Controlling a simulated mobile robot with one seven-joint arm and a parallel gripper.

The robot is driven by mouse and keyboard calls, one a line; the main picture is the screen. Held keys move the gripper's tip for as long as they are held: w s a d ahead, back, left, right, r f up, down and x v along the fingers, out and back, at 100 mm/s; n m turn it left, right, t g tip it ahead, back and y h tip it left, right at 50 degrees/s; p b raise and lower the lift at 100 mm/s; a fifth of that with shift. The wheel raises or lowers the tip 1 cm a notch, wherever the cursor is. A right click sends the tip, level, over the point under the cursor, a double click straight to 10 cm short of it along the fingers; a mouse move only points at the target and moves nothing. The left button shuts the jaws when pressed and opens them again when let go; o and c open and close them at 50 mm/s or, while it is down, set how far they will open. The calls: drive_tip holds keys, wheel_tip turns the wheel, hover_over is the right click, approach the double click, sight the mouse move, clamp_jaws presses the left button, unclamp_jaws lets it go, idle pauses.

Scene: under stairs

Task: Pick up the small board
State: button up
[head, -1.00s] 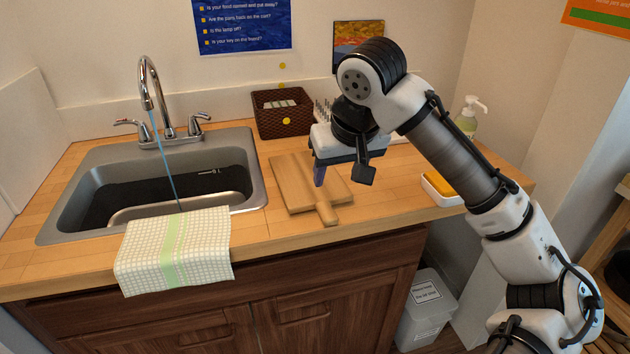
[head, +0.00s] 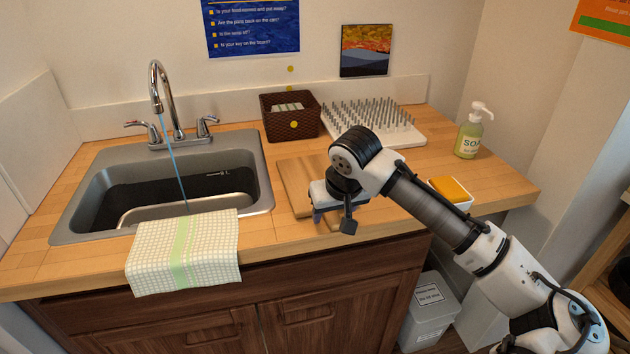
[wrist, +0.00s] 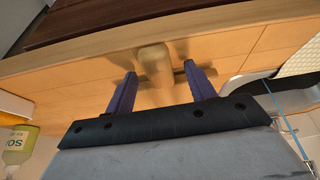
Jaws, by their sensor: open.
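The small wooden board (head: 296,178) lies flat on the counter to the right of the sink. My gripper and forearm hide its right side and its handle in the head view. In the wrist view, the handle (wrist: 153,62) shows in the gap between my fingertips. My gripper (head: 326,218) is open and points down over the board's front end. In the wrist view, the two purple fingers of my gripper (wrist: 160,70) are spread, one on each side of the handle. I cannot tell whether they touch it.
A sink (head: 260,190) with running water and a checked towel (head: 185,255) is on the left. Behind the board are a brown basket (head: 290,122) and a pegged white rack (head: 405,138). A sponge dish (head: 465,203) and soap bottle (head: 468,140) stand right.

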drive_tip(key=shift+w+f, duration=0.1)
drive_tip(key=shift+f, duration=0.1)
drive_tip(key=shift+r, duration=0.1)
clamp_jaws()
wheel_tip(320, 180, up, 20)
drive_tip(key=b, duration=0.2)
idle(0.5)
drive_tip(key=c, duration=0.7)
unclamp_jaws()
clamp_jaws()
